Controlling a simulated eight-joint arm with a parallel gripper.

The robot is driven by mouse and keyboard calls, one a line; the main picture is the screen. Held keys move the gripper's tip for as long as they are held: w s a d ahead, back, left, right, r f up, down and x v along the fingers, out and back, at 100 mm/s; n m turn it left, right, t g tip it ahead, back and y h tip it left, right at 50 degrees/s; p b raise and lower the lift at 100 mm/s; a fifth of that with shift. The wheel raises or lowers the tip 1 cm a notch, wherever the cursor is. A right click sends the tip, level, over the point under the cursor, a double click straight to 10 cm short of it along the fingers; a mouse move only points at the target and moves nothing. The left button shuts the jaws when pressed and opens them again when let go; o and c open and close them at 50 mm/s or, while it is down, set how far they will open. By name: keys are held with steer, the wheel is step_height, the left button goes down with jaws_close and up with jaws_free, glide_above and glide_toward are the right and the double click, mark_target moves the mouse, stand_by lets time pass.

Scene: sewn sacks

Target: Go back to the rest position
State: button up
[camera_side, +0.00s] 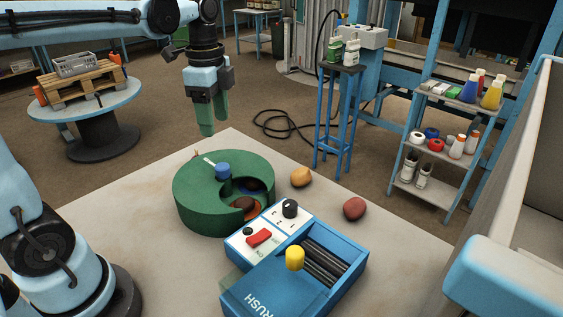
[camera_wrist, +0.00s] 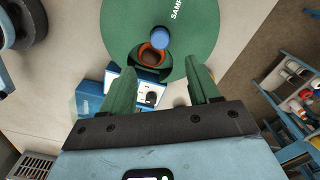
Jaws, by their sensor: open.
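My gripper (camera_side: 203,113) hangs from my arm above the far left part of the table, with green fingers pointing down. In the wrist view its fingers (camera_wrist: 163,88) stand apart with nothing between them, so it is open and empty. Below it in the side view is a round green drum (camera_side: 190,197) with a blue knob (camera_side: 222,171) on top and cut-out openings. A dark red-brown sack (camera_side: 243,204) lies in the front opening. An orange-brown sack (camera_side: 301,177) and a red-brown sack (camera_side: 354,208) lie on the table (camera_side: 405,225) to the right of the drum.
A blue and white machine (camera_side: 333,288) with a yellow-topped lever (camera_side: 295,258), a red switch (camera_side: 259,237) and a black dial (camera_side: 291,208) stands in front of the drum. A round stand with a pallet (camera_side: 80,83) is at the back left. Shelves (camera_side: 440,150) stand at the right.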

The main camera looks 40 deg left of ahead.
steer(key=shift+s+d+f+n+t, duration=0.95)
steer(key=shift+d+n+t, duration=0.25)
steer(key=shift+n, duration=0.8)
steer(key=shift+s+d+f+n+t, duration=0.9)
steer(key=shift+d+f+n+t, duration=0.25)
steer(key=shift+n, duration=0.85)
steer(key=shift+s+d+f+n+t, duration=0.9)
steer(key=shift+d+n+t, duration=0.3)
steer(key=shift+n, duration=0.8)
